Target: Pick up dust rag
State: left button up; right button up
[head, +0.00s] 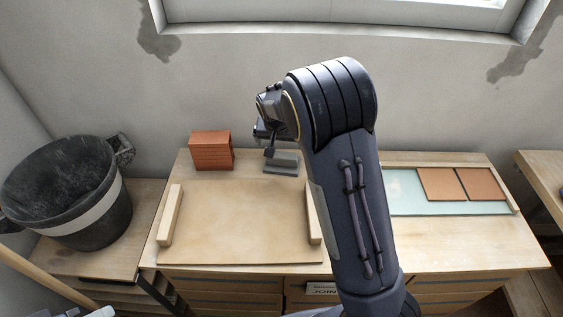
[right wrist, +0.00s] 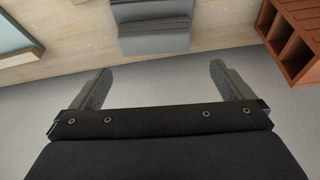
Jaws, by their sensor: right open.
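The dust rag looks to be the grey folded piece (head: 282,163) at the back of the wooden worktable, just right of the red brick block. In the right wrist view the grey folded rag (right wrist: 155,28) lies at the top centre, beyond the fingertips. My right gripper (head: 268,143) is over the back of the table, close to the rag, partly hidden by my own wrist. In the right wrist view its two fingers (right wrist: 160,75) are spread wide with nothing between them. I do not see my left gripper.
The red brick block (head: 211,150) stands left of the rag, with a wooden board (head: 235,225) in front. A pale green tray (head: 405,190) with orange tiles (head: 447,184) lies at the right. A black bucket (head: 70,190) stands at the left. The wall is close behind the table.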

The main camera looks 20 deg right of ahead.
aim_at(282, 155)
jog(key=x, duration=0.2)
jog(key=s+x, duration=0.1)
jog(key=x, duration=0.4)
jog(key=shift+f+p, duration=0.3)
jog(key=shift+f, duration=0.25)
jog(key=shift+s, duration=0.1)
jog(key=shift+c, duration=0.4)
jog(key=c, duration=0.7)
